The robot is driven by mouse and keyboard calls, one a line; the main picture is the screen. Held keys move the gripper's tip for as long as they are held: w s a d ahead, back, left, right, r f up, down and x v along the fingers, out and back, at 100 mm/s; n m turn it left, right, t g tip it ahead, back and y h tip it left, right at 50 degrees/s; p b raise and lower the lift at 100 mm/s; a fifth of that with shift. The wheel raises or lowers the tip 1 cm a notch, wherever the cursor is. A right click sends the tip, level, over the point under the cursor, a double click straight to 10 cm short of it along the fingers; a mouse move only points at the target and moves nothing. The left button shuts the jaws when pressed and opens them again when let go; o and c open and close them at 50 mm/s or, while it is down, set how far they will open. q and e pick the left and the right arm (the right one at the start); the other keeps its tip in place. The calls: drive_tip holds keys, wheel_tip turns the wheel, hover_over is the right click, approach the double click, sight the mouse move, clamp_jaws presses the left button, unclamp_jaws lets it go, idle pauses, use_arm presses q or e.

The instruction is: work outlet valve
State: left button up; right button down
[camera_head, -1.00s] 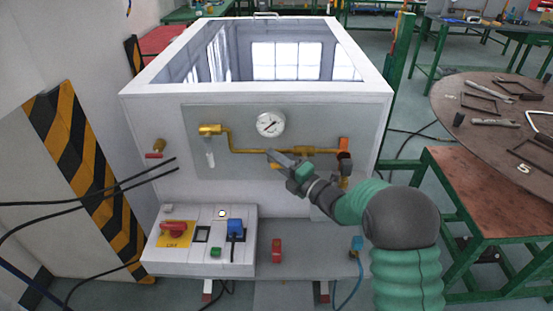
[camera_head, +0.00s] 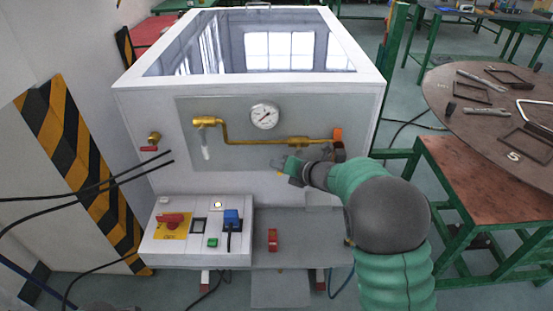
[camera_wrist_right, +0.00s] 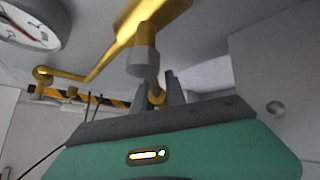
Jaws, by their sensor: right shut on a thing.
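A brass pipe (camera_head: 240,143) runs across the grey front panel of the white cabinet, under a round pressure gauge (camera_head: 264,115). My right gripper (camera_head: 281,166) is at the panel just below the pipe's right half. In the right wrist view, a grey stem (camera_wrist_right: 143,60) hangs from a brass fitting. The dark fingers of my right gripper (camera_wrist_right: 163,92) stand around a small yellow part (camera_wrist_right: 157,95) just beyond it, which looks like the outlet valve's handle. The fingers are shut on it; their exact contact is partly hidden. My left gripper is not in view.
A control box (camera_head: 200,231) with a red switch and blue plug stands below. Black cables cross at left. A round table (camera_head: 490,110) with metal parts stands at right. The cabinet's top is glassy.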

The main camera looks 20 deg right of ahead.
drive_tip(key=shift+s+d+f+n+g+h+p, duration=0.3)
drive_tip(key=shift+d+f+n+g+h+p, duration=0.2)
drive_tip(key=shift+h, duration=0.2)
drive_tip(key=shift+s+d+f+n+g+h+p, duration=0.25)
drive_tip(key=shift+d+f+n+g+h+p, duration=0.1)
drive_tip(key=shift+d+f+n+h+p, duration=0.25)
drive_tip(key=shift+s+d+f+n+g+h+p, duration=0.3)
drive_tip(key=shift+d+f+n+g+h, duration=0.2)
drive_tip(key=shift+h, duration=0.3)
drive_tip(key=shift+f, duration=0.1)
drive_tip(key=c, duration=1.6)
unclamp_jaws()
drive_tip(key=shift+o, duration=1.2)
drive_tip(key=shift+w+d, duration=0.1)
drive_tip(key=shift+w, duration=0.05)
drive_tip(key=shift+r, duration=0.2)
drive_tip(key=shift+d+r, duration=0.1)
